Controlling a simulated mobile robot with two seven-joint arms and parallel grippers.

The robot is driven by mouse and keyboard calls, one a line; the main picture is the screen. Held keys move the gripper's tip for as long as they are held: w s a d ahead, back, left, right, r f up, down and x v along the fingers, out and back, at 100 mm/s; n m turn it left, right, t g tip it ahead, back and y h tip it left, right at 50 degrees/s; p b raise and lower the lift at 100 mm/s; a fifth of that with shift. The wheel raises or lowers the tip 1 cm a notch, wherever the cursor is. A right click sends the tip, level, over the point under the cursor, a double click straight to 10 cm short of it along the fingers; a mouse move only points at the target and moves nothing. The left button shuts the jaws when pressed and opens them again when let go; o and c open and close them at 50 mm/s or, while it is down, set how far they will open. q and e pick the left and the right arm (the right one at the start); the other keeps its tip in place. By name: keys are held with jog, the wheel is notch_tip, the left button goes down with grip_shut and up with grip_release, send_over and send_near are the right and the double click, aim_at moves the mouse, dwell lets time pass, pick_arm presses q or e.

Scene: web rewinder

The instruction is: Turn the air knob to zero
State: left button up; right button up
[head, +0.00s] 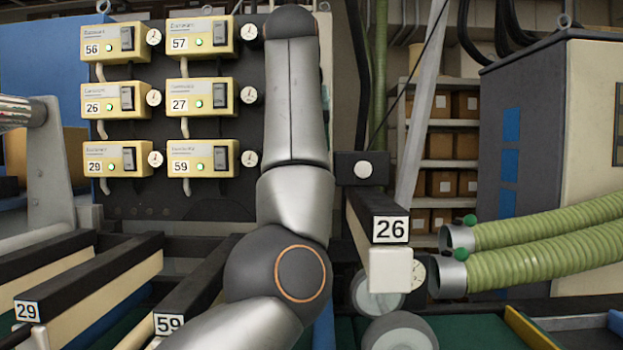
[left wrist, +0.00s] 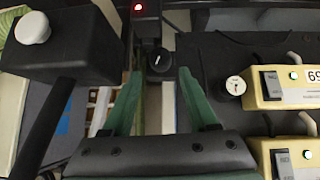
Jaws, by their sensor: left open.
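A small black round knob (left wrist: 159,62) with a short white mark shows in the left wrist view, and it looks like the air knob. It is on a dark mount with a lit red lamp (left wrist: 138,6). No scale can be read around it. My left gripper (left wrist: 160,76) is open, with its green fingers on either side of the knob in the picture. I cannot tell whether they touch it. In the head view my grey arm stands in the middle and hides part of the panel. That view shows neither the left gripper nor this knob clearly. My right gripper is not in view.
Several yellow control boxes (head: 203,158) with white dials hang on a dark panel (head: 130,200). A black box with a white button (left wrist: 33,28) is left of my gripper. A bar labelled 26 (head: 390,229) and green hoses (head: 545,245) are right of my arm.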

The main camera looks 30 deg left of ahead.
pick_arm(q)
jog(key=x, duration=0.7)
jog(key=shift+w, duration=0.1)
grip_shut()
dwell(0.3)
